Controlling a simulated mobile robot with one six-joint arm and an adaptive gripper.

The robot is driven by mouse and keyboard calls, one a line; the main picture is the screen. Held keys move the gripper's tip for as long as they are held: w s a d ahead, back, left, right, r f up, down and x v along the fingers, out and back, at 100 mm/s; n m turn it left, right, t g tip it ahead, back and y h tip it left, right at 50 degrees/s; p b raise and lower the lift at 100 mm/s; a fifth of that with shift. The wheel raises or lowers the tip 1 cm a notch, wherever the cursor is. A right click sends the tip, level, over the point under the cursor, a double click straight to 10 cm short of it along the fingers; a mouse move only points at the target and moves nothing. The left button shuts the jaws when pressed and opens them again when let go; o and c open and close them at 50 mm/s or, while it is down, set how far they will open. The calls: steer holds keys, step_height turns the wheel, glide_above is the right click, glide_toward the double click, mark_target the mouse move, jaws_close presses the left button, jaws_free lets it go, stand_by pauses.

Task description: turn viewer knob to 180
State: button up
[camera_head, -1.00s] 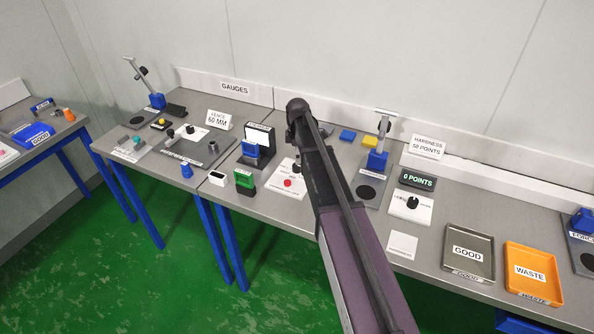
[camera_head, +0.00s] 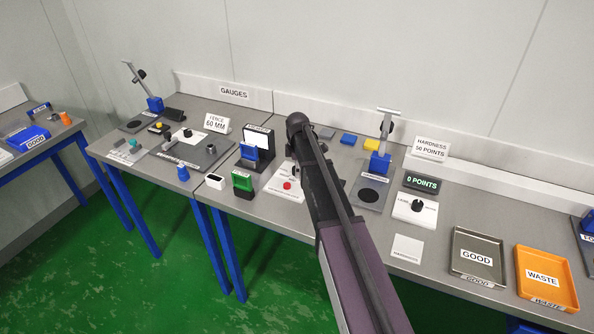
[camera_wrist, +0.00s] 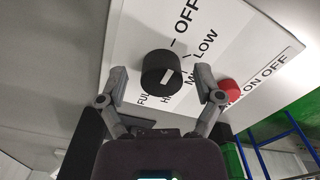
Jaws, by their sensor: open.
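The black round viewer knob (camera_wrist: 161,72) stands on a white panel in the wrist view. The panel carries the words OFF, LOW and FULL around the knob, some partly covered. A thin pale mark shows on the knob's face. My gripper (camera_wrist: 160,82) is open, with one finger on each side of the knob; I cannot tell whether either touches it. In the head view, the white panel (camera_head: 276,189) lies right of the black viewer stand (camera_head: 270,145), and my arm hides most of the knob area.
A red button (camera_head: 287,185) sits on the same panel, close to the right finger in the wrist view (camera_wrist: 229,88). A green block (camera_head: 242,184) and a white block (camera_head: 217,189) stand left. Another black knob (camera_head: 417,205), a GOOD tray (camera_head: 495,243) and a WASTE tray (camera_head: 569,262) are right.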

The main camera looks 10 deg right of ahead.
steer(key=c, duration=1.2)
steer(key=shift+o, duration=0.2)
